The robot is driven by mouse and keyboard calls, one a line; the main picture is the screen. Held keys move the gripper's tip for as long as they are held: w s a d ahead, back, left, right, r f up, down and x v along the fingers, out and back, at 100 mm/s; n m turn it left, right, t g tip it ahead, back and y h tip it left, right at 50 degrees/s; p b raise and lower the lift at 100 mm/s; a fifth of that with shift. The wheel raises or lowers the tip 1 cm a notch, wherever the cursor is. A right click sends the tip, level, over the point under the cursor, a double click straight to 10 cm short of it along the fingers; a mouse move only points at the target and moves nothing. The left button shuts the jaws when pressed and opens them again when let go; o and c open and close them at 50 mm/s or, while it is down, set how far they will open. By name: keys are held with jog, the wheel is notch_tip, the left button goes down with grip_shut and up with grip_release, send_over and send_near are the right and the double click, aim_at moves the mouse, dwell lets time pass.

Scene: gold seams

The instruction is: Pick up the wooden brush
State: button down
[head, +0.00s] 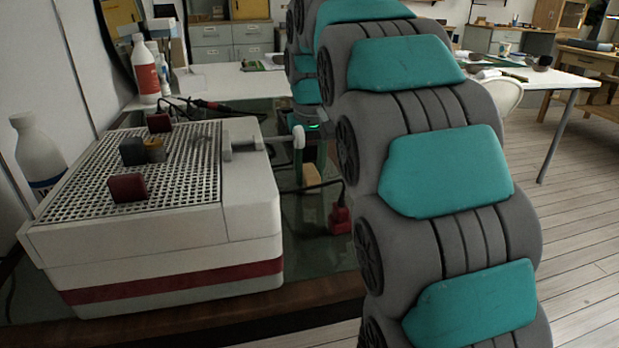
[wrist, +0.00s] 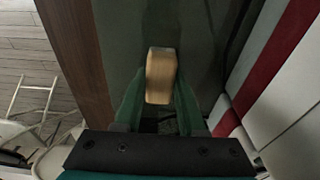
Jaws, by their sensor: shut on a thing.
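The wooden brush (wrist: 161,72) shows in the wrist view as a pale wooden block between the two green fingers of my gripper (wrist: 160,90). My gripper is shut on it. In the head view the brush (head: 312,178) is a small tan piece beside the white machine, just below my gripper (head: 306,165). Its lower end and any bristles are hard to make out. I cannot tell whether it touches the dark green table top.
A white machine (head: 250,205) with a perforated top and small blocks on it stands close left of my gripper. A red object (head: 340,215) with a black cord is close on the right. White bottles (head: 146,70) stand further left. A white table (head: 530,75) is behind.

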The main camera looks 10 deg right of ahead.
aim_at(310, 170)
jog(key=shift+r, duration=0.1)
dwell(0.3)
notch_tip(310, 170, up, 9)
jog(key=shift+f+p, duration=0.15)
jog(key=shift+p, duration=0.95)
jog(key=shift+r+p, duration=0.6)
